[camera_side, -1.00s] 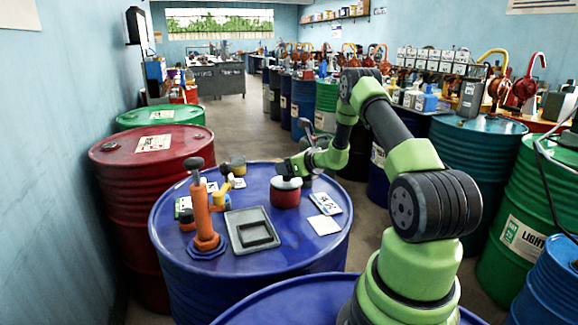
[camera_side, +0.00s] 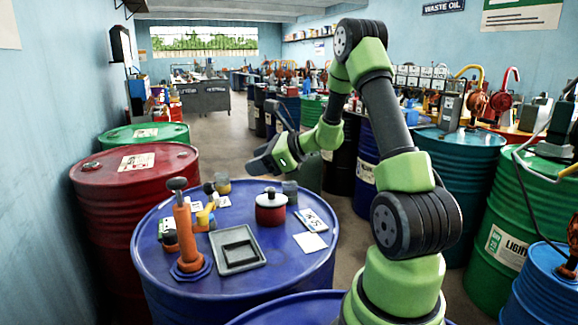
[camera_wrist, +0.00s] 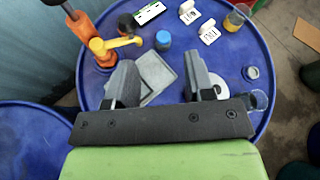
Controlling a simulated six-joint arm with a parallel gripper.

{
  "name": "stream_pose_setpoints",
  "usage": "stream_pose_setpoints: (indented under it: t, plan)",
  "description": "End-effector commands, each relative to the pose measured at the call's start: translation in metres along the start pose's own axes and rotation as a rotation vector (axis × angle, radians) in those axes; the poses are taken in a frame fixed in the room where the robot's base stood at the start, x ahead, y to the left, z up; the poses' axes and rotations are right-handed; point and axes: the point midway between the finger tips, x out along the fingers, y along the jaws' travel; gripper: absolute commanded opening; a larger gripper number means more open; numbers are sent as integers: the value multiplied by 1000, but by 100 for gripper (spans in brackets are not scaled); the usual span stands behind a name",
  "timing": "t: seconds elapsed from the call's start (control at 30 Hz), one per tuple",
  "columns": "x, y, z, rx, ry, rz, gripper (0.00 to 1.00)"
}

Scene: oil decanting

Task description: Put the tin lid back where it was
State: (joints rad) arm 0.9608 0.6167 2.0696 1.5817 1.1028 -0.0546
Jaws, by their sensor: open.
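A red tin (camera_side: 271,213) stands upright on the blue drum top in the side view. Its grey lid (camera_side: 268,197) with a dark knob sits on top of it and looks about level. My gripper (camera_side: 262,163) is above the tin and apart from it. In the wrist view my gripper (camera_wrist: 160,66) is open, its two fingers wide apart with nothing held between them.
An orange hand pump (camera_side: 187,235) stands up at the drum's left. Small jars, a yellow-handled part (camera_side: 205,216) and cards are behind the tray. A white card (camera_side: 310,242) lies right of the tin. A red drum (camera_side: 120,200) stands to the left.

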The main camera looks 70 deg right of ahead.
Motion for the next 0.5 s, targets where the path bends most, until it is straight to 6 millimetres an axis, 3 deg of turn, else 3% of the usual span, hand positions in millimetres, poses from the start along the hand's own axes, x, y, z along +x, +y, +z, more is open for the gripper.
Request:
stream_pose_setpoints:
  t: [0.03, 0.1, 0.2, 0.33, 0.4, 0.5]
  plan:
    - [-1, 31, 34, -156, -17, 110, 49]
    - [-10, 77, 68, -382, -30, 263, 49]
    - [-34, 138, 98, -715, -46, 452, 49]
    - [-79, 200, 112, -1164, -67, 631, 49]
    - [-105, 222, 111, -1413, -79, 693, 49]
    - [-138, 241, 105, -1748, -94, 732, 49]
